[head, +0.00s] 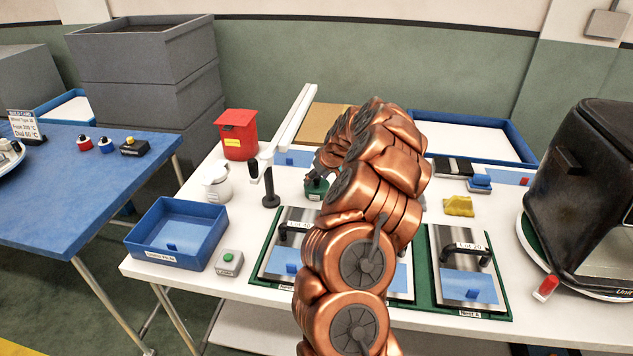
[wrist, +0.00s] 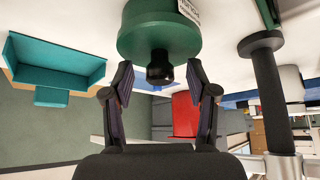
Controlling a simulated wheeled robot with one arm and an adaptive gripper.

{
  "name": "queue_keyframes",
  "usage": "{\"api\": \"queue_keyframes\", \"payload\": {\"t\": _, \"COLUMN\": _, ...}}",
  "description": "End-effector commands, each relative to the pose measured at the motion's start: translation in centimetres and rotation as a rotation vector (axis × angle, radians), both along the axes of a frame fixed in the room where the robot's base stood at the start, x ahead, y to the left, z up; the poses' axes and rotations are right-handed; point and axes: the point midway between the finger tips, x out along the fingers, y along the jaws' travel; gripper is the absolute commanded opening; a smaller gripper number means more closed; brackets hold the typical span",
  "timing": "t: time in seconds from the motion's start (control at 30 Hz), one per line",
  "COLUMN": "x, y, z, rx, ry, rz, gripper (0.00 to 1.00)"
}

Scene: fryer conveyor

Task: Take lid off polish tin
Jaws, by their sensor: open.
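The polish tin (head: 316,190) is green with a pale label and stands on the white table, partly hidden behind my arm in the head view. In the wrist view, which is upside down, the green tin (wrist: 150,38) is at the top, with a black knob (wrist: 159,68) on its lid. My gripper (wrist: 159,76) is open, with one finger on each side of the knob. Gaps show between the knob and both fingers. In the head view my gripper (head: 325,160) is above the tin, mostly hidden by my arm.
A dark upright post (head: 270,188) stands left of the tin, close to my gripper in the wrist view (wrist: 268,90). A white pot (head: 216,183), red box (head: 238,135) and blue bin (head: 178,232) are further left. A yellow sponge-like block (head: 459,206) lies right.

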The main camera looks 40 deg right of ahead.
Motion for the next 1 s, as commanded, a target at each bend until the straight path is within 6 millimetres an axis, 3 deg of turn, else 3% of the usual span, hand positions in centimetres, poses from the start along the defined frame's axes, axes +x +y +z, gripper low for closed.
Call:
{"api": "queue_keyframes", "payload": {"t": 0.3, "x": 0.30, "y": -0.05, "z": -0.53, "rx": 0.000, "ry": 0.000, "rz": 0.000, "gripper": 0.58}}
{"api": "queue_keyframes", "payload": {"t": 0.83, "x": 0.26, "y": -0.04, "z": -0.61, "rx": 0.000, "ry": 0.001, "rz": 0.000, "gripper": 0.04}}
{"api": "queue_keyframes", "payload": {"t": 1.0, "x": 0.24, "y": -0.02, "z": -0.65, "rx": 0.001, "ry": 0.002, "rz": 0.001, "gripper": 0.03}}
